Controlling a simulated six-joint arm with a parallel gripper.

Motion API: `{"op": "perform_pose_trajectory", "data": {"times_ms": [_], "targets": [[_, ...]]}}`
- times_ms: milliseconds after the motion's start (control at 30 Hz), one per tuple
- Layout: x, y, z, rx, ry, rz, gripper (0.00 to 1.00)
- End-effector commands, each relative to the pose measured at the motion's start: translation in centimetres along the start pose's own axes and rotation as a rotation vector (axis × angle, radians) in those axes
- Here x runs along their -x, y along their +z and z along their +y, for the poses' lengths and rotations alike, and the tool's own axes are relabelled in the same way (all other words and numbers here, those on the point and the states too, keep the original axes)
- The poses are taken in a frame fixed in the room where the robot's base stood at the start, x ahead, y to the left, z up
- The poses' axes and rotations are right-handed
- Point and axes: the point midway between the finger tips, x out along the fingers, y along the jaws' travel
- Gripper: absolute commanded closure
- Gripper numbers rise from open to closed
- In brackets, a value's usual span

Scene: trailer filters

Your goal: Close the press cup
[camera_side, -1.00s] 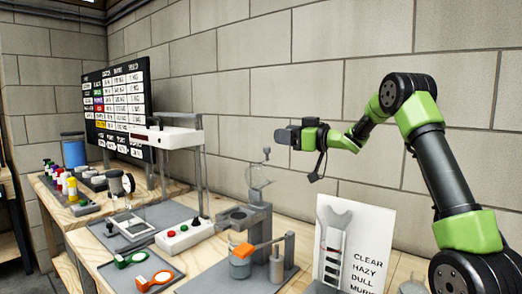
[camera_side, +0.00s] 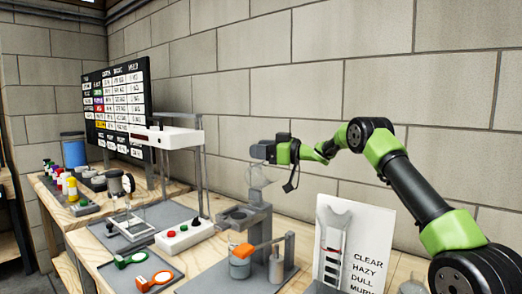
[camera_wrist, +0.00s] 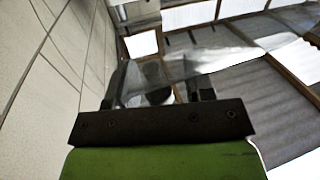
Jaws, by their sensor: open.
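Whether the fingers touch the lid cannot be told.
A white card (camera_side: 352,248) stands to the right. A white-topped frame (camera_side: 165,137) stands to the left. The block wall is behind.

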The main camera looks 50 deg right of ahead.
Motion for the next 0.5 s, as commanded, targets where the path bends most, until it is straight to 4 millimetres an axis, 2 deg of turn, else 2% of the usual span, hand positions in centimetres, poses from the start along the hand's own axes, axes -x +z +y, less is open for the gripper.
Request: {"op": "perform_pose_trajectory", "data": {"times_ms": [267,300,500], "targets": [[-0.2,0.01,-0.01,-0.001,0.0,0.0,0.52],[-0.2,0.01,-0.01,-0.001,0.0,0.0,0.56],[-0.18,0.0,0.0,-0.001,0.0,0.0,1.0]]}}
